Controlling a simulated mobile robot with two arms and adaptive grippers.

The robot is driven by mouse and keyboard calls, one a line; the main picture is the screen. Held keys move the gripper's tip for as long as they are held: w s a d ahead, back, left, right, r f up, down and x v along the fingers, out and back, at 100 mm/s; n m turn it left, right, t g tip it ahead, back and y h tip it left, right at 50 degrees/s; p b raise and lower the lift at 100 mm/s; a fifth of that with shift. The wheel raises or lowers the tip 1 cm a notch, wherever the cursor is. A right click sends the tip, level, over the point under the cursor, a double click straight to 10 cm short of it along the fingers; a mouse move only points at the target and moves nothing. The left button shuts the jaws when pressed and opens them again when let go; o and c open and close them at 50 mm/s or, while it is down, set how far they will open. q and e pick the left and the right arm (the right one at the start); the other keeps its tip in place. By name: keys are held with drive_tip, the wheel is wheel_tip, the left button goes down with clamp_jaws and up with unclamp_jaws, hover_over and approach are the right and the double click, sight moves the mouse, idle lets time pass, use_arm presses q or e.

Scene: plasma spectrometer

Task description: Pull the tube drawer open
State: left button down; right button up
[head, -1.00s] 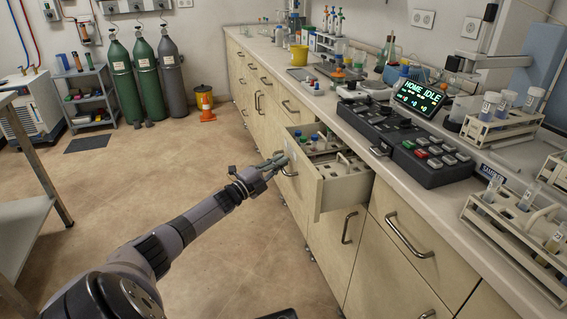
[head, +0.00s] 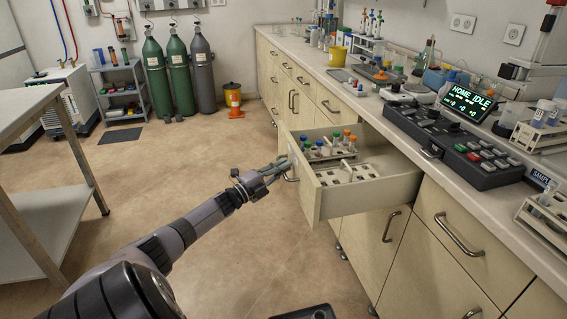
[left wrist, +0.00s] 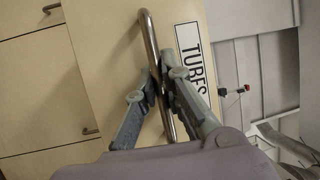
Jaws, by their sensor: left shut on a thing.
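The tube drawer (head: 313,205) stands pulled out from the bench front. Inside it are racks with several capped tubes (head: 330,147) in green, blue, red and orange, and a pale rack with empty slots. My left gripper (head: 279,168) is at the drawer's front and shut on its metal handle (head: 292,178). In the left wrist view the two fingers (left wrist: 157,90) close around the handle bar (left wrist: 150,45), beside a label reading "TUBES" (left wrist: 196,65). My right gripper does not show.
The benchtop carries a control panel (head: 455,145) with a lit "HOME IDLE" display (head: 468,102) and tube racks at the right. A metal table (head: 50,215) stands at the left. The floor between is open.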

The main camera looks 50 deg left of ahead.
use_arm(q)
drive_tip(key=shift+s+a+f, duration=0.1)
drive_tip(key=shift+s, duration=0.15)
drive_tip(key=c, duration=2)
unclamp_jaws()
drive_tip(key=shift+o, duration=0.2)
drive_tip(key=s+f, duration=0.2)
drive_tip(key=s, duration=0.9)
drive_tip(key=shift+s+a, duration=0.35)
drive_tip(key=shift+a, duration=0.1)
drive_tip(key=shift+f, duration=0.2)
